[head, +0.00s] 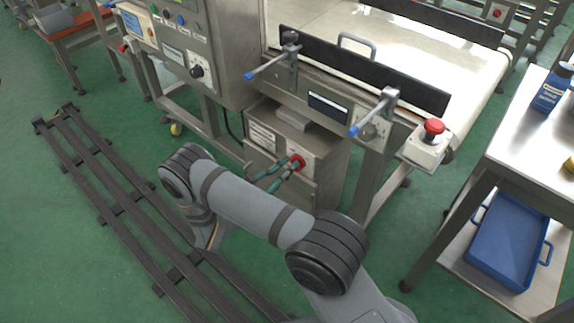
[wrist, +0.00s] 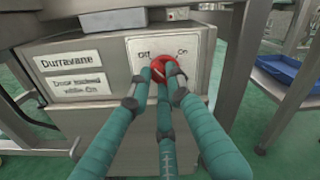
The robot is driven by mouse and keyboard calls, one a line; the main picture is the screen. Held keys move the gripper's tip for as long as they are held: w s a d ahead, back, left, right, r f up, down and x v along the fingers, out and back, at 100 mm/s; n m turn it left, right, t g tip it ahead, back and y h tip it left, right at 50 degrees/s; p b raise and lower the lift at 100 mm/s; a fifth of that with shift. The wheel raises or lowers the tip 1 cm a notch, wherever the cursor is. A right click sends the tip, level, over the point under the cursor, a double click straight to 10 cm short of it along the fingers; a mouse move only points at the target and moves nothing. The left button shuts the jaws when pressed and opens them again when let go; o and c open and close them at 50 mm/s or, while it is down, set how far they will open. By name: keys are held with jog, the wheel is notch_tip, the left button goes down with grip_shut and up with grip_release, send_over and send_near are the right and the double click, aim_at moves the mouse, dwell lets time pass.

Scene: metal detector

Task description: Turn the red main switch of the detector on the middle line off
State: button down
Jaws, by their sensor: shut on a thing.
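The red main switch (head: 298,161) is on the front of a grey metal box under the conveyor. In the wrist view the red switch (wrist: 170,68) sits on a pale plate marked "Off" at upper left and "On" at upper right. My gripper (head: 284,169) has teal fingers that reach the switch from the front. In the wrist view my gripper (wrist: 164,82) is shut on the switch, with fingertips on both sides of it. The fingers partly hide the knob, so I cannot tell exactly which mark it points to.
A red emergency button (head: 433,128) on a pale box is above right. Blue-tipped clamp handles (head: 265,67) stick out from the conveyor frame. A control cabinet (head: 222,50) stands left. A side table (head: 520,130) with a blue tray (head: 510,240) is right. Floor rails (head: 115,190) run at left.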

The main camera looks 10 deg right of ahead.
jog(key=shift+n, duration=0.6)
jog(key=c, duration=1.6)
grip_release()
jog(key=v, duration=1.2)
jog(key=shift+w, duration=0.1)
